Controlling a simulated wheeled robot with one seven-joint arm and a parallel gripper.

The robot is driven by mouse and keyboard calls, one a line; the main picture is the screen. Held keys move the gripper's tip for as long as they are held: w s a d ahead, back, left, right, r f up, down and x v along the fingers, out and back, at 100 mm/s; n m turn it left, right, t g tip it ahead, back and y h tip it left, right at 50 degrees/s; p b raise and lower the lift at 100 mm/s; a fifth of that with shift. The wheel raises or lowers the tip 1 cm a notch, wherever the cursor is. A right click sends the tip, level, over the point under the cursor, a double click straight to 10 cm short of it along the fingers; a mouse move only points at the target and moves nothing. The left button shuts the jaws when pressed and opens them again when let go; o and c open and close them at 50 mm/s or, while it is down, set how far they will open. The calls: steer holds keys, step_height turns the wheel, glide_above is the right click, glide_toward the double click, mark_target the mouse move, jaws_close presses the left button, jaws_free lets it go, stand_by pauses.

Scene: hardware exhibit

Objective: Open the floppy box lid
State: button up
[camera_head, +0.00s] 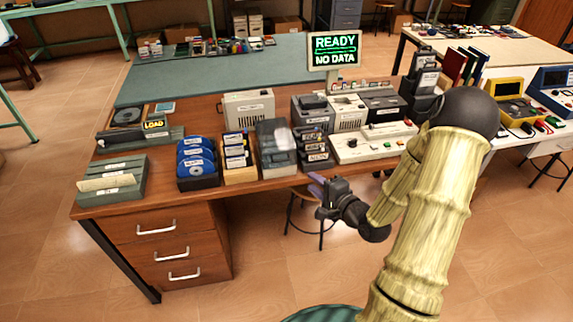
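A grey box with a smoky, translucent lid (275,140), which looks like the floppy box, stands near the front edge of the wooden desk. Its lid appears to be down over the box, with a bright reflection on it. My gripper (317,187), with purplish fingertips, is in front of the desk edge, below and to the right of the box, and apart from it. It holds nothing that I can see. The fingers are too small here to show how far apart they are.
A wooden holder with floppies (239,158) is close on the box's left, beside a rack of blue discs (197,163). Labelled stacked units (314,145) are close on its right. A monitor (334,52) reads "READY NO DATA". A stool (305,215) is below my gripper.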

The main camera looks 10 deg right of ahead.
steer(key=p, duration=0.1)
glide_toward(287, 164)
steer(key=w+a+r, duration=0.3)
steer(key=w+a, duration=0.2)
steer(key=shift+s+f, duration=0.25)
jaws_close()
